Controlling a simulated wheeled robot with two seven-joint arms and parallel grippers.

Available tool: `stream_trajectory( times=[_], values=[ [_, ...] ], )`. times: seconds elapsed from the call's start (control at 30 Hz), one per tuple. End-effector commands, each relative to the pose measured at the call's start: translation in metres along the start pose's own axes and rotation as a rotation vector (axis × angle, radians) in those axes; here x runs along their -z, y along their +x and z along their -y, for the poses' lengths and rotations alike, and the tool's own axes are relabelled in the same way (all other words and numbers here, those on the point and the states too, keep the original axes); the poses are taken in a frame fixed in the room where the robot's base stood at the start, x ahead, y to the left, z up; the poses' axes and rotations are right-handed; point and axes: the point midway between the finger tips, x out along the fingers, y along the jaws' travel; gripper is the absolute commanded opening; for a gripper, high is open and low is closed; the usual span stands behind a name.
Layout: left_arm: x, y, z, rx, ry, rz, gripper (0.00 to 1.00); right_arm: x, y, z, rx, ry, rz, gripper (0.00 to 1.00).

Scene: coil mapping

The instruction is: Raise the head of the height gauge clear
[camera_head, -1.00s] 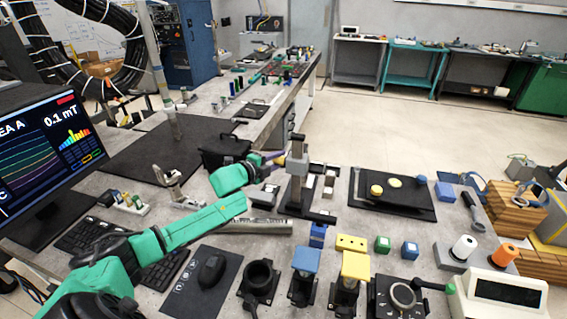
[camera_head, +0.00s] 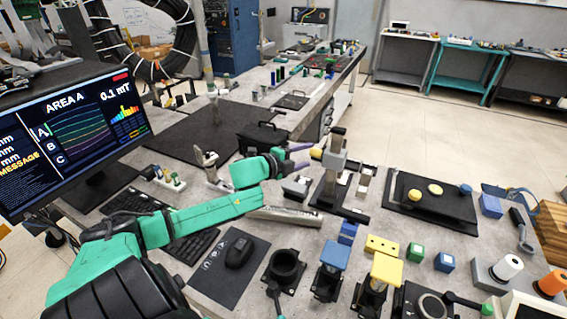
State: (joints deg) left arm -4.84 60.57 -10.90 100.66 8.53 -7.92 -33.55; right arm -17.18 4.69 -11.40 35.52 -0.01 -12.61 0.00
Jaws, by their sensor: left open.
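The height gauge stands on the bench right of centre, with an upright column (camera_head: 338,137) on a dark base and a grey head (camera_head: 334,160) partway up it. My left arm reaches in from the lower left. My left gripper (camera_head: 306,156) is open, its fingers pointing right toward the gauge head. The fingertips appear close to the left side of the head; I cannot tell whether they touch it. My right gripper is not in view.
Small blocks (camera_head: 364,182) stand right of the gauge, with a black plate (camera_head: 450,212) beyond. Blue (camera_head: 334,254) and yellow (camera_head: 386,267) topped fixtures stand in front. A black box (camera_head: 262,138) lies behind the gripper, and a monitor (camera_head: 75,130) stands at left.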

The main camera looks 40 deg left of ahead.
Motion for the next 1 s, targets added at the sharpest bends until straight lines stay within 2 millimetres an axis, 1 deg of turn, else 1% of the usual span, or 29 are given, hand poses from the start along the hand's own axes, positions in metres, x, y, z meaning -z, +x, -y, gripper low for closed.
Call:
stream_trajectory(
  times=[0.03,0.23,0.5,0.6,0.73,1.0],
  values=[
    [0.001,-0.007,-0.003,-0.005,0.004,-0.002,0.64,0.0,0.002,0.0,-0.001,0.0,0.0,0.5],
    [0.002,-0.037,-0.001,-0.005,0.003,-0.002,0.64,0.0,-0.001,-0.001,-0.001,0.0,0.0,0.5],
    [0.002,-0.081,0.002,-0.002,-0.002,-0.003,0.64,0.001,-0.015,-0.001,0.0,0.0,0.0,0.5],
    [0.002,-0.091,0.002,-0.001,0.001,-0.002,0.64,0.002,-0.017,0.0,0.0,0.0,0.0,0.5],
    [0.001,-0.095,0.001,0.0,0.002,-0.002,0.64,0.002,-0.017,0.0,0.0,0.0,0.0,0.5],
    [0.001,-0.095,0.001,0.001,0.003,-0.002,0.64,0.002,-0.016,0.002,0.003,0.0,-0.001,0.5]
  ],
)
